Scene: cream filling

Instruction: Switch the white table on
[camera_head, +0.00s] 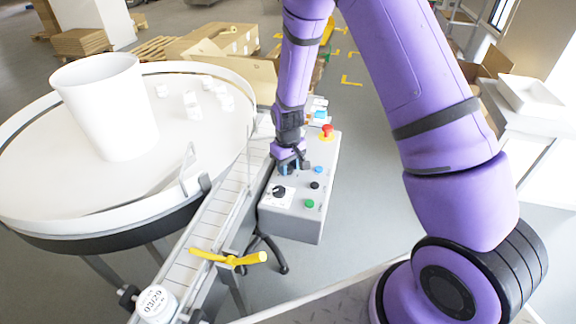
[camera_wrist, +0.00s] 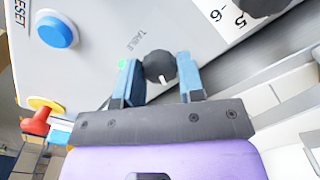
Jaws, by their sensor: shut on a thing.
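The round white table (camera_head: 60,222) stands at the left in the head view. The grey control box (camera_head: 325,170) is to its right, beyond the conveyor. In the wrist view, a black knob (camera_wrist: 159,66) with a white mark sits beside the printed word TABLE. My gripper (camera_wrist: 157,72) has its blue fingers on either side of this knob and is shut on it. A small green light (camera_wrist: 123,63) shows by the left finger. In the head view my gripper (camera_head: 288,165) is over the box's left edge and hides the knob.
A black dial (camera_head: 279,191), green button (camera_head: 309,203) and red emergency stop (camera_head: 327,130) are on the box near my gripper. A conveyor (camera_head: 222,208) with a yellow lever (camera_head: 228,257) runs between table and box. A large white container (camera_head: 105,105) stands on the table.

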